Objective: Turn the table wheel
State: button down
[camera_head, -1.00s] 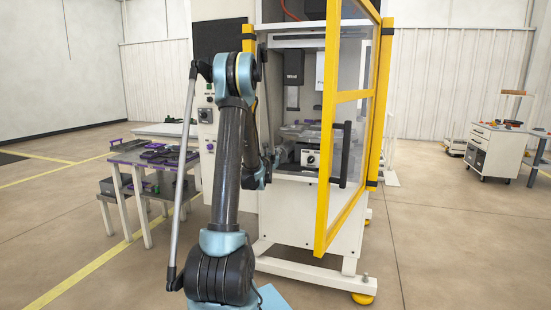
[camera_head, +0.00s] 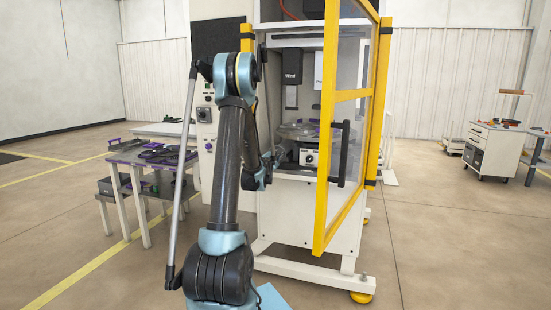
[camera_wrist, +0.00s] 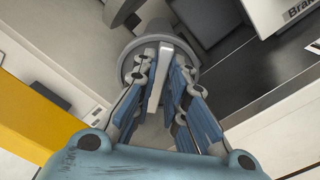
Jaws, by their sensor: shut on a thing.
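In the wrist view, the table wheel (camera_wrist: 132,62) is a grey round part with a pale flat bar (camera_wrist: 164,62) across its face. My gripper (camera_wrist: 166,88) has its blue fingers on either side of this bar and is shut on it. The fingers hide part of the wheel's lower side. In the head view, my arm reaches into the left side of the open machine. The wheel and my fingertips are hard to make out there. The round table (camera_head: 300,131) shows inside the machine, above a white box with a dial (camera_head: 309,158).
The yellow-framed door (camera_head: 323,200) stands open on the right, with a black handle (camera_head: 340,152). A dark box (camera_head: 292,66) hangs above the round table. A tool table (camera_head: 125,158) stands at left and a drawer cart (camera_head: 497,148) at far right. The floor between is clear.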

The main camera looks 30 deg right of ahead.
jog(key=m, duration=0.5)
jog(key=shift+s+f+m, duration=0.1)
jog(key=shift+f+m, duration=0.2)
jog(key=m, duration=0.5)
jog(key=shift+f, duration=0.25)
jog(key=m, duration=0.5)
jog(key=shift+a+f, duration=0.1)
jog(key=shift+f, duration=0.15)
jog(key=m, duration=0.5)
jog(key=shift+w+a+f, duration=0.15)
jog(key=shift+w, duration=0.2)
jog(key=m, duration=0.5)
jog(key=shift+w+a+m, duration=0.2)
jog(key=shift+w+m, duration=0.1)
jog(key=shift+m, duration=0.1)
jog(key=m, duration=0.4)
jog(key=shift+w+a, duration=0.15)
jog(key=shift+w, duration=0.05)
jog(key=m, duration=0.6)
jog(key=shift+w+a+r, duration=0.15)
jog(key=shift+w+r, duration=0.05)
jog(key=shift+r, duration=0.05)
jog(key=m, duration=0.4)
jog(key=shift+r+m, duration=0.3)
jog(key=shift+m, duration=0.1)
